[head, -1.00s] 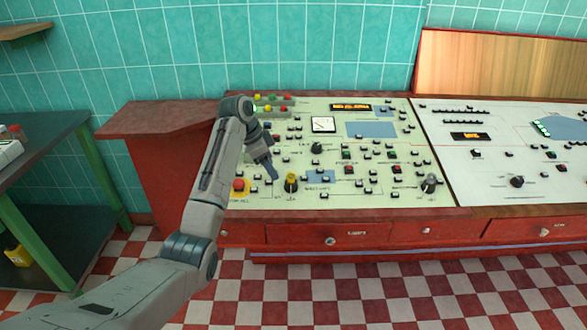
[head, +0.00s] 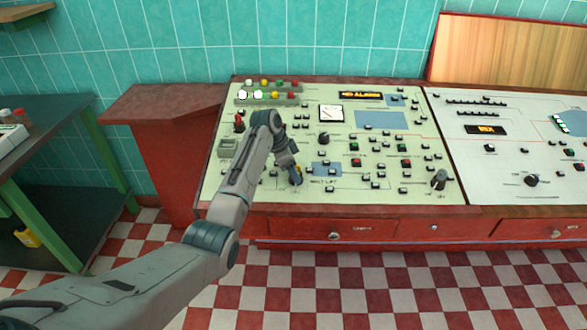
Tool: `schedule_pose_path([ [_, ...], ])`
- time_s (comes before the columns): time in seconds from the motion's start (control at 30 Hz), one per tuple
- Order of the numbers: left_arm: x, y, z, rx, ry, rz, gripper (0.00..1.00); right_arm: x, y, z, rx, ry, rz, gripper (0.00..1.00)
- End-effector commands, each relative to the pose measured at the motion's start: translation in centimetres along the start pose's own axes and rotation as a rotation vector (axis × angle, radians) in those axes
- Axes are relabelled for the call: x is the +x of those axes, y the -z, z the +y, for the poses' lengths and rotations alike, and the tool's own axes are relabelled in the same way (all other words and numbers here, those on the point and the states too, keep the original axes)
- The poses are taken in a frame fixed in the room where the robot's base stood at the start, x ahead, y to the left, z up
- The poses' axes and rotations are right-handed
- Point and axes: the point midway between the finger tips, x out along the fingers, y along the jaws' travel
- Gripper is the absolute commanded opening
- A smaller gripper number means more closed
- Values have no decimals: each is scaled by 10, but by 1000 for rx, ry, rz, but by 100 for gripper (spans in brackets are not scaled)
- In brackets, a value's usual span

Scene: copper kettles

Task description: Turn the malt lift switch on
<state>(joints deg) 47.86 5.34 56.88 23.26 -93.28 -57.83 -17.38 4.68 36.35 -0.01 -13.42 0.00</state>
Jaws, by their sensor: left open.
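The pale green control panel (head: 345,145) carries a printed label that reads like "MALT LIFT" (head: 323,182), beside a small blue field. Just left of this label is a yellow rotary switch (head: 298,170), mostly hidden by my left gripper. My left gripper (head: 296,179) is open and points down at this switch. Its fingers overlap the switch in the picture; I cannot tell whether they touch it or which way the switch is turned. My right gripper is not in view.
Lamps (head: 258,95) and a red lever (head: 239,122) are at the upper left. A white panel (head: 510,150) adjoins on the right. My left arm covers the panel's lower left.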

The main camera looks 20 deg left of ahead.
Motion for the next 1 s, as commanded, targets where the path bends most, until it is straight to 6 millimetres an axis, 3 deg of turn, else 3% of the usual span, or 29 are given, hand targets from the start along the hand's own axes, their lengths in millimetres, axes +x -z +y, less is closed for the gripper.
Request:
schedule_pose_path([
  [0.37,8,0,0,0,0,0,58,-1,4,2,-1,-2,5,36],
  [0.6,8,0,0,0,0,0,14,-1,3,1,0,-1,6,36],
  [0.63,8,0,0,0,0,0,13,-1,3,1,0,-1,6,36],
  [1.0,8,0,0,30,-12,-1,13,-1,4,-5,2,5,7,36],
])
